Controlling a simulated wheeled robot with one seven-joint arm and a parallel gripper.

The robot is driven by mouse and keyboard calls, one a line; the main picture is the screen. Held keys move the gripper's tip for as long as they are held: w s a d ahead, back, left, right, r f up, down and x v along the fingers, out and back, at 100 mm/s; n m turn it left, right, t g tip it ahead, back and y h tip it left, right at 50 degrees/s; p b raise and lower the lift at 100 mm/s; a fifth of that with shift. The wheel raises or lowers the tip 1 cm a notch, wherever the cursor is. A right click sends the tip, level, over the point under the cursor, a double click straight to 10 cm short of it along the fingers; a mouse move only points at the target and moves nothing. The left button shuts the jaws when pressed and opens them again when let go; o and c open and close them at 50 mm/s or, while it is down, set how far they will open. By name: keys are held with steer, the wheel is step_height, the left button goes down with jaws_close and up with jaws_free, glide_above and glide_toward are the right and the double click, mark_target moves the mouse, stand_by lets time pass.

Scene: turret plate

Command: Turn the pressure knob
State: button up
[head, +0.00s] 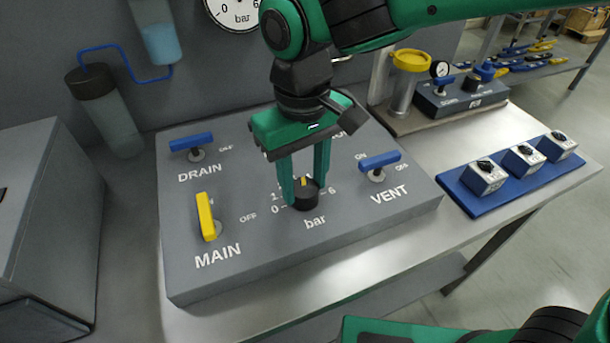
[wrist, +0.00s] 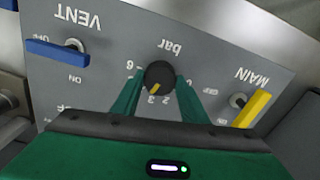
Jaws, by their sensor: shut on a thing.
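The pressure knob (head: 306,194) is a black round knob with a yellow pointer mark, on the grey panel (head: 350,226) above the word "bar". In the wrist view the knob (wrist: 159,75) shows its yellow mark toward the printed 2 and 3. My green gripper (head: 307,186) comes down from above, with one finger on each side of the knob. In the wrist view my gripper's fingers (wrist: 158,88) flank the knob and are shut on it. Part of the scale is hidden behind the fingers.
On the panel are a blue DRAIN lever (head: 191,142), a yellow MAIN lever (head: 206,216) and a blue VENT lever (head: 380,161). A blue tray (head: 465,197) with small grey switch boxes lies at the right. A pressure gauge (head: 235,10) hangs behind.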

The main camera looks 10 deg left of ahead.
mark_target(305, 185)
steer(key=shift+w+r+m, duration=0.1)
steer(key=shift+w+m, duration=0.15)
steer(key=shift+m, duration=0.95)
steer(key=o, duration=1.1)
steer(key=shift+s, duration=0.1)
step_height(305, 185, up, 11)
steer(key=shift+f, duration=0.2)
